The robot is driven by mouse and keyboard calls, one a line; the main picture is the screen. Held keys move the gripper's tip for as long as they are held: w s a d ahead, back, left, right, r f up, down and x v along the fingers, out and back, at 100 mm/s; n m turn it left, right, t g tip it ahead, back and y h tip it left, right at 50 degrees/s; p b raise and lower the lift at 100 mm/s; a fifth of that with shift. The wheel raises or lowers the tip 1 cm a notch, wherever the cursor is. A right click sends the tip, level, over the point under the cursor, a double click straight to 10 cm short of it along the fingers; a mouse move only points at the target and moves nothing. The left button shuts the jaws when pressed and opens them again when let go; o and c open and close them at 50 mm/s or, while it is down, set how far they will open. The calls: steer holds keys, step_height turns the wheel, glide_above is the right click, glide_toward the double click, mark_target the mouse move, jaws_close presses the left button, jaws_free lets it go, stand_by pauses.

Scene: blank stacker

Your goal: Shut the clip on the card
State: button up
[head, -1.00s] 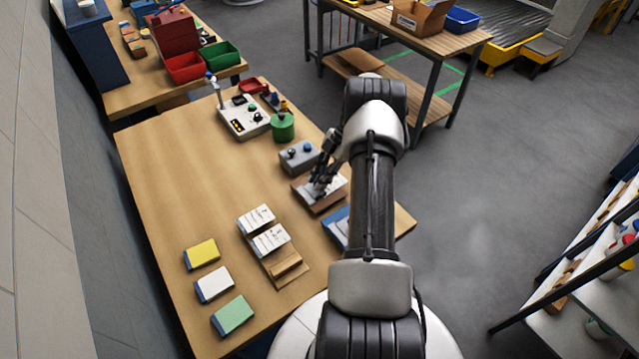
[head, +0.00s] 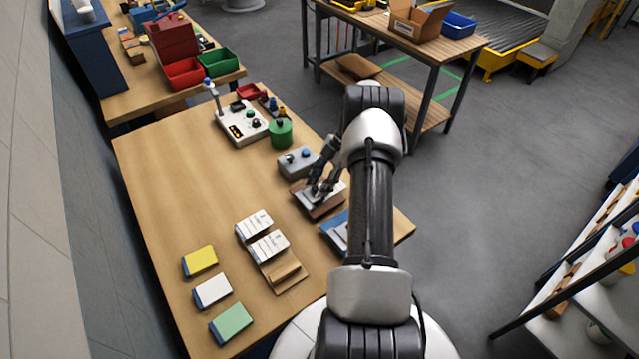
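A small brown board (head: 316,212) lies on the wooden table, with a pale card or plate (head: 336,193) on top. My gripper (head: 318,191) points down at this board, over or touching its upper face. I cannot tell whether it touches. The fingers and the arm cover much of the board, so a clip there cannot be made out, nor whether it is open or shut. The gap between the fingertips is too small to read.
A grey box with knobs (head: 296,162) stands just behind the board. A blue-edged item (head: 333,232) lies in front, partly behind my arm. The table's left middle is clear.

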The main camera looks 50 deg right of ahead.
steer(key=v, duration=1.2)
stand_by(0.4)
